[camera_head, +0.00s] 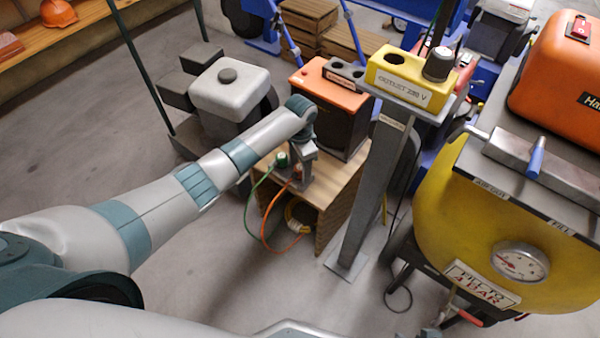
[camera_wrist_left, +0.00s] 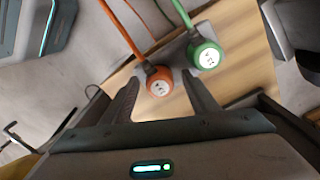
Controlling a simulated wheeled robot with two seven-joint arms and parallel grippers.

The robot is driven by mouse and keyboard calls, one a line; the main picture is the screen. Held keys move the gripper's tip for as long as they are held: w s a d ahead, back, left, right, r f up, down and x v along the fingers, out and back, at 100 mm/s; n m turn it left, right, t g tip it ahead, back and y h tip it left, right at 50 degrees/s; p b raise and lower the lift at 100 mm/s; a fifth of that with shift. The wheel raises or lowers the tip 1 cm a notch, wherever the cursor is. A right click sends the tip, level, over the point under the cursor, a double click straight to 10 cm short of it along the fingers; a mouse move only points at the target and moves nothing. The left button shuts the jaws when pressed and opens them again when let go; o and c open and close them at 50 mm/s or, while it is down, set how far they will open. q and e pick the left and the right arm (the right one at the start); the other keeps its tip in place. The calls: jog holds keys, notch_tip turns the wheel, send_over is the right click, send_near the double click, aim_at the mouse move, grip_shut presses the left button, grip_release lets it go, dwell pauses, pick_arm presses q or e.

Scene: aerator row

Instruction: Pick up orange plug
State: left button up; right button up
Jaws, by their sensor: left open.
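The orange plug (camera_wrist_left: 159,82) shows in the left wrist view between the fingers of my left gripper (camera_wrist_left: 162,90), which is open. Its round face with pin marks is toward the camera, and an orange cable runs from it. I cannot tell whether a finger touches it. A green plug (camera_wrist_left: 206,55) is close beside it, just outside the right finger. In the head view the orange plug (camera_head: 297,172) is partly hidden by my left gripper (camera_head: 299,180), which points down over the wooden stand (camera_head: 335,189). The green plug (camera_head: 282,160) is to its left. My right gripper is not in view.
An orange box (camera_head: 331,85) stands behind the plugs on the stand. A grey post with a yellow outlet box (camera_head: 408,78) rises to the right. A yellow tank (camera_head: 480,235) fills the right side. Green and orange cables loop below the stand's front edge.

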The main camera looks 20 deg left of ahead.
aim_at(300, 166)
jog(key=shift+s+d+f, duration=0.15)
pick_arm(q)
jog(key=c, duration=1.2)
jog(key=shift+o, duration=0.2)
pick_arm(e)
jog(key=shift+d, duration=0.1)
pick_arm(q)
jog(key=shift+r, duration=0.1)
jog(key=shift+r, duration=0.4)
notch_tip(300, 166, up, 4)
jog(key=shift+f+p, duration=0.2)
jog(key=shift+p, duration=0.2)
jog(key=w+d+r, duration=0.4)
jog(key=d+r, duration=0.2)
jog(key=d, duration=0.4)
jog(key=shift+w+d+r+b, duration=0.25)
jog(key=shift+w+d+b, duration=0.05)
jog(key=shift+w+d, duration=0.1)
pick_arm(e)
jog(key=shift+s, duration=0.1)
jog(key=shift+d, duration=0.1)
